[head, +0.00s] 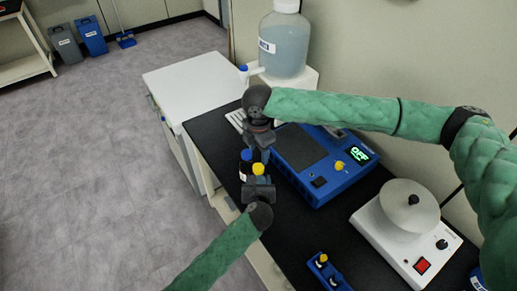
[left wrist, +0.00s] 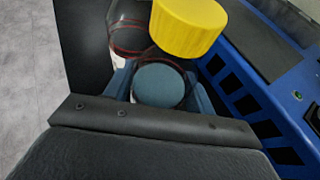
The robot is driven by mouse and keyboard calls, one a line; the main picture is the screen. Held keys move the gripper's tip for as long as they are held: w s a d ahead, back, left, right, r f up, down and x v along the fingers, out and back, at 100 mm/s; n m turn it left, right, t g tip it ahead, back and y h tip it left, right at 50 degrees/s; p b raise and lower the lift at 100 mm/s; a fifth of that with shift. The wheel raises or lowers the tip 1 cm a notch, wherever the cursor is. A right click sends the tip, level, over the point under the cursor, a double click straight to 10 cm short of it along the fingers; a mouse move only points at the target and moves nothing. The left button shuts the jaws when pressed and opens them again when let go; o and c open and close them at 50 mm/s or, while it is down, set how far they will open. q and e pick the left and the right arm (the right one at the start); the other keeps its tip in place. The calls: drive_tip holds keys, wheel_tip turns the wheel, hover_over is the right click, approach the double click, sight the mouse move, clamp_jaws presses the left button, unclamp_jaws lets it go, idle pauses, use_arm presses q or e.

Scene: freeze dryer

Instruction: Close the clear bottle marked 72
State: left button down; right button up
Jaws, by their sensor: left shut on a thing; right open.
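My left gripper (head: 258,182) is shut on a clear bottle at the black bench's near edge. In the left wrist view its blue-grey round inside (left wrist: 160,85) shows between the fingers. A yellow cap (head: 258,169) shows directly above that gripper; it is large in the left wrist view (left wrist: 188,25). I cannot tell whether it is seated on the bottle. My right gripper (head: 259,152) is open, pointing down just above the yellow cap. A blue-capped bottle (head: 246,155) stands close on the left, partly hidden. The number 72 is not readable.
A blue device with a lit display (head: 325,165) stands close to the right of the grippers. A white machine with a round top (head: 405,230) and a small blue holder (head: 327,270) are nearer. A large jug (head: 284,45) stands behind. The white bench top (head: 190,85) is mostly clear.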

sight(258, 167)
drive_tip(key=shift+f, duration=3.75)
drive_tip(key=c, duration=1)
drive_tip(key=o, duration=1.1)
drive_tip(key=shift+o, duration=0.2)
drive_tip(key=shift+r, duration=0.1)
wheel_tip(258, 167, up, 12)
